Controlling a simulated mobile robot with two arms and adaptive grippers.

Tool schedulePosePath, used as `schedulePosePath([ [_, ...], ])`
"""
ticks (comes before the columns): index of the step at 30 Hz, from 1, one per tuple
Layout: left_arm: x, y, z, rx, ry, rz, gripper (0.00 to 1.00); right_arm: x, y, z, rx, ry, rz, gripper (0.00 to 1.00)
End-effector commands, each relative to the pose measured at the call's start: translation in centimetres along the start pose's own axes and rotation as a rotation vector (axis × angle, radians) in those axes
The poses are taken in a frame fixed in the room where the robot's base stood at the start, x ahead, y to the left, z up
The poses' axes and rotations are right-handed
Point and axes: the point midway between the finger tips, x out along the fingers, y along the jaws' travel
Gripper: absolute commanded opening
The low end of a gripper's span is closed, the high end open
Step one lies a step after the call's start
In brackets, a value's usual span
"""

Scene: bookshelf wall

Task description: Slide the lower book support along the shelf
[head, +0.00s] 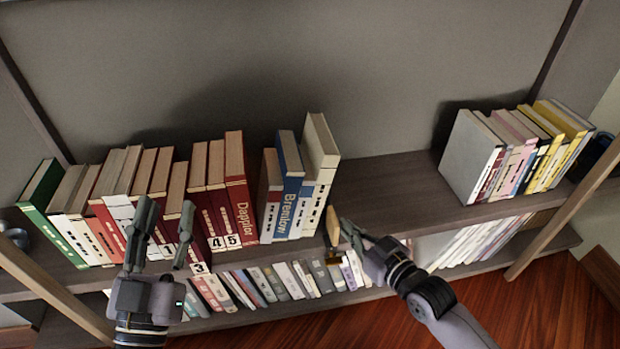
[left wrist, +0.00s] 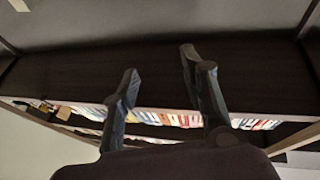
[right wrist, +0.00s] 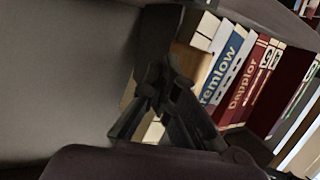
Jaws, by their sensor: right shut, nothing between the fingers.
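A tan upright piece (head: 332,226) with a dark lower part stands at the upper shelf's front edge, right of the white and blue books; it looks like the book support, but I cannot tell which shelf it rests on. My right gripper (head: 349,231) is shut and empty, its tips close to the right side of that piece; I cannot tell whether they touch. In the right wrist view the shut fingers (right wrist: 152,88) cover part of a tan surface (right wrist: 187,60) beside the books. My left gripper (head: 167,222) is open and empty in front of the red books; its spread fingers also show in the left wrist view (left wrist: 160,75).
Red and white books (head: 130,200) fill the upper shelf's left. The blue "Bremlow" book (head: 290,180) stands mid-shelf. More books (head: 530,150) stand at right. Bare upper shelf (head: 390,190) lies between. The lower shelf (head: 355,296) holds a row of books.

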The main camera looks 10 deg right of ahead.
Motion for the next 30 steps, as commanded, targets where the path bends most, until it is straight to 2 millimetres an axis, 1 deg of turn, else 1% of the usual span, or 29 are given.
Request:
schedulePosePath([
  [16,-0.5,-0.5,3.2,0.006,-0.183,-0.009,0.4,0.5,-1.3,-0.2,0.0,0.001,-0.001,0.0],
  [30,-1.4,-0.8,5.8,0.01,-0.337,-0.018,0.4,0.9,-2.4,-0.3,0.0,0.001,-0.001,0.0],
])
